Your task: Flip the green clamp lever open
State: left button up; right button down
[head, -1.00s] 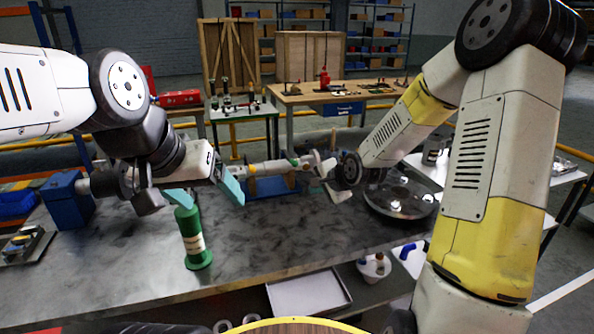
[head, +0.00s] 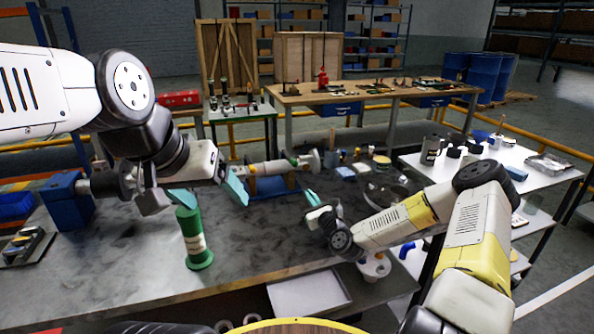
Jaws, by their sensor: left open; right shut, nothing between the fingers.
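The green clamp lever cannot be made out for certain; a small green and yellow band (head: 292,156) shows on the pale horizontal cylinder (head: 268,168) at the back of the bench. My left gripper (head: 210,194) is open, its two teal fingers spread apart left of that cylinder, with nothing seen between them.
The cylinder rests at a blue cradle (head: 272,187) on the dark metal bench (head: 130,262). A blue block-like fixture (head: 70,200) stands at the left. A white tray (head: 308,294) lies below the front edge.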

dwell(0.3)
jog(key=x, duration=0.9)
jog(key=shift+w, duration=0.15)
jog(key=shift+w+a+r, duration=0.2)
jog(key=shift+w+r, duration=0.05)
jog(key=shift+r, duration=0.4)
jog(key=shift+w+a+r, duration=0.2)
jog(key=shift+a+r, duration=0.05)
jog(key=shift+r, duration=0.4)
jog(key=shift+w+a+r, duration=0.2)
jog(key=shift+w+r, duration=0.05)
jog(key=shift+r, duration=0.4)
